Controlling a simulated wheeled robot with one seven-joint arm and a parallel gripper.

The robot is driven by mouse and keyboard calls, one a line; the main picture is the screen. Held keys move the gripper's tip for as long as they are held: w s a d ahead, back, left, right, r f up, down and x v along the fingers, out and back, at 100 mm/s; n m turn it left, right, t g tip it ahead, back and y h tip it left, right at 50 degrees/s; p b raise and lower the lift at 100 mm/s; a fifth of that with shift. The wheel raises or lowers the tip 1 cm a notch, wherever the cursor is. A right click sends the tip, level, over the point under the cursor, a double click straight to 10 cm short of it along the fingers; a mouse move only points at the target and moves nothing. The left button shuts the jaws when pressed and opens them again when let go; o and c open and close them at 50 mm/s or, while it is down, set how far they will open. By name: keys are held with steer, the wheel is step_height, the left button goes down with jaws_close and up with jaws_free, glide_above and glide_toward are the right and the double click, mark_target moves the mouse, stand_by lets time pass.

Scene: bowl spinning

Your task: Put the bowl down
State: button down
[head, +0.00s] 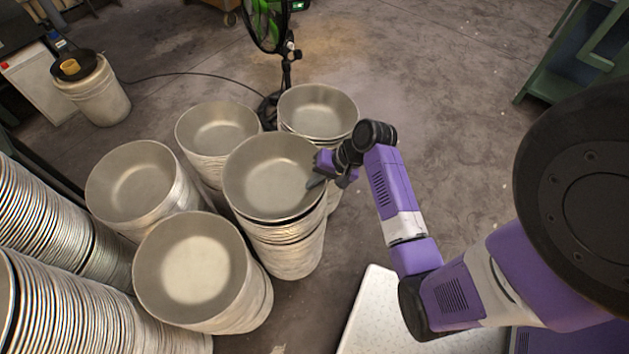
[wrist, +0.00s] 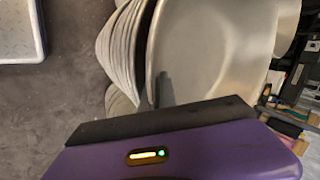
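The bowl (head: 265,180) is a wide grey metal bowl at the top of the middle stack (head: 290,250). My gripper (head: 319,181) is at its right rim, with one dark finger reaching over the rim to the inner wall. In the wrist view the bowl (wrist: 215,50) fills the right half, and my gripper's finger (wrist: 164,88) lies against its inside near the rim. The other finger is hidden, but the gripper looks shut on the rim. A dark gap shows between the bowl and the stacked bowls (wrist: 120,50), so it sits slightly apart from them on that side.
Other bowl stacks stand close around: front (head: 195,265), left (head: 135,185), back left (head: 217,130) and back right (head: 318,110). Tall stacks (head: 45,220) fill the left edge. A green fan (head: 268,25) stands behind. Floor to the right (head: 450,110) is clear.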

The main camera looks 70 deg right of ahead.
steer(key=c, duration=1.7)
jaws_free()
steer(key=shift+r, duration=0.4)
steer(key=p+v, duration=0.1)
steer(key=v, duration=1.1)
steer(key=s+a+f+n+t+h, duration=0.1)
steer(key=a+f+n+h, duration=0.15)
steer(key=a, duration=0.35)
steer(key=s+a+f+n+t+h, duration=0.1)
steer(key=a+f+n+h, duration=0.15)
steer(key=a, duration=0.35)
steer(key=s+a+r+n+t+y, duration=0.1)
steer(key=s+a+r+n+t, duration=0.1)
steer(key=r, duration=0.4)
steer(key=s+a+r+n+t+y, duration=0.1)
steer(key=s+a+r+n+t, duration=0.1)
steer(key=a+r+n, duration=0.2)
steer(key=s+a+r+n+t, duration=0.3)
steer(key=a+r, duration=0.4)
steer(key=r, duration=0.2)
steer(key=shift+a+y, duration=0.35)
steer(key=shift+y, duration=0.05)
